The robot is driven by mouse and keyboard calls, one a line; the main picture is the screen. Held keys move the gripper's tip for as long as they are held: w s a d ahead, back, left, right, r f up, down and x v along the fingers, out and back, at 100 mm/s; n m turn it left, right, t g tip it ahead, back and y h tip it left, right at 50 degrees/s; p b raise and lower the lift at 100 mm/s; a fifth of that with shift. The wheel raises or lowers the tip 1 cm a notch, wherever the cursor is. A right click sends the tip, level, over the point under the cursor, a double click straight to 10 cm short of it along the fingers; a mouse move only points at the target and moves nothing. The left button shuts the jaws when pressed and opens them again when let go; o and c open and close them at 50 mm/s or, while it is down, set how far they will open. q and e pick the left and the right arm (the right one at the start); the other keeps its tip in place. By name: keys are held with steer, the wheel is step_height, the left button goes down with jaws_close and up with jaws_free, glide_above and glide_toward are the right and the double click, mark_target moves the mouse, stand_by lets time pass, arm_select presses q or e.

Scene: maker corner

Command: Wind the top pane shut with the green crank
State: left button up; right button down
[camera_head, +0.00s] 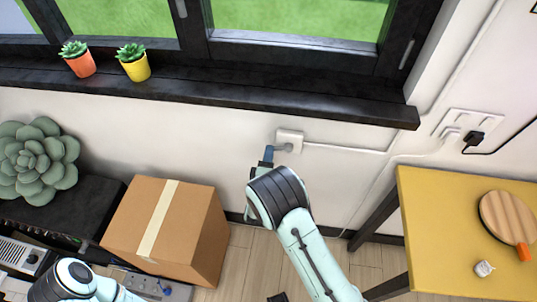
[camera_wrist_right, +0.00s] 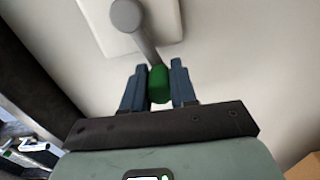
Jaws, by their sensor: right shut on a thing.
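The crank shows in the right wrist view as a grey arm (camera_wrist_right: 139,32) on a white wall plate, with a green knob (camera_wrist_right: 159,84) at its end. My right gripper (camera_wrist_right: 158,88) has its two blue fingers on either side of the green knob and is shut on it. In the head view my right gripper (camera_head: 268,155) is at the white wall plate (camera_head: 291,138) below the sill, and the green knob is hidden there. The window frame (camera_head: 290,56) shows only its lower part; the top pane is not clearly in view. My left arm shows at bottom left, but its gripper does not.
A black sill (camera_head: 230,94) juts out above the crank, with two potted succulents (camera_head: 135,63) on it. A cardboard box (camera_head: 168,228) stands left of my right arm. A yellow table (camera_head: 440,235) is on the right.

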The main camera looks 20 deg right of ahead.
steer(key=shift+s+f, duration=0.1)
steer(key=shift+f, duration=0.1)
steer(key=c, duration=0.9)
jaws_free()
steer(key=shift+r, duration=0.1)
steer(key=b+v, duration=0.1)
steer(key=v, duration=1.2)
steer(key=shift+s, duration=0.2)
